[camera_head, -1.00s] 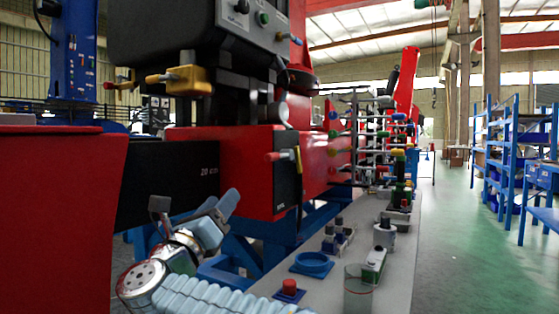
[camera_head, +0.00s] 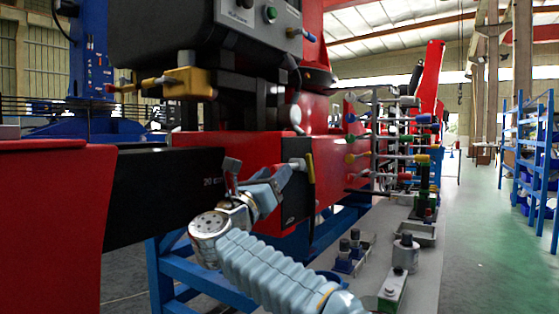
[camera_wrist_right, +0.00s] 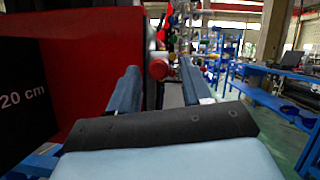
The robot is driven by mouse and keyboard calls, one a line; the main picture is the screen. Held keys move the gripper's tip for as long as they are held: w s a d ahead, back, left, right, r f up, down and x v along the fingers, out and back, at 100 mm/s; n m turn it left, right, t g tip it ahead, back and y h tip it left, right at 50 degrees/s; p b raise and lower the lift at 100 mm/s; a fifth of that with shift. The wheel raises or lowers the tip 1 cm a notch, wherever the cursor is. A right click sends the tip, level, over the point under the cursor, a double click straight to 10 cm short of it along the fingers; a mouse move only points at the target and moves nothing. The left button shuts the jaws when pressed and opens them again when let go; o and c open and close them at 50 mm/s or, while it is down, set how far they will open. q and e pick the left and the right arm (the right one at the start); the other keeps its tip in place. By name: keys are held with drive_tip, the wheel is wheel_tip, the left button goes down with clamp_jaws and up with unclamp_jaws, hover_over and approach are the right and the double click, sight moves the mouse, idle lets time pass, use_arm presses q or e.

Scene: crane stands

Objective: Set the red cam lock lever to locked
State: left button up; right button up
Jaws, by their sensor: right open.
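The red cam lock lever shows in the right wrist view as a round red end (camera_wrist_right: 159,69), lying between and just beyond the fingertips. In the head view its metal part (camera_head: 298,162) shows on the dark side plate of the red block, while its red end is hidden behind my gripper. My right gripper (camera_head: 274,175) is open in front of the lever; its two blue fingers also show in the wrist view (camera_wrist_right: 157,72), apart, with nothing clamped. I cannot tell whether the fingers touch the lever. My left gripper is not in view.
The red block (camera_head: 330,160) and the black beam marked 20 cm (camera_head: 165,190) stand close beside my right arm. A yellow fitting (camera_head: 190,83) juts out above. A grey bench (camera_head: 415,255) with small parts and a rack of coloured levers (camera_head: 395,135) stand to the right.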

drive_tip(key=shift+p+x, duration=0.5)
drive_tip(key=shift+x, duration=1.2)
drive_tip(key=shift+c, duration=0.4)
clamp_jaws()
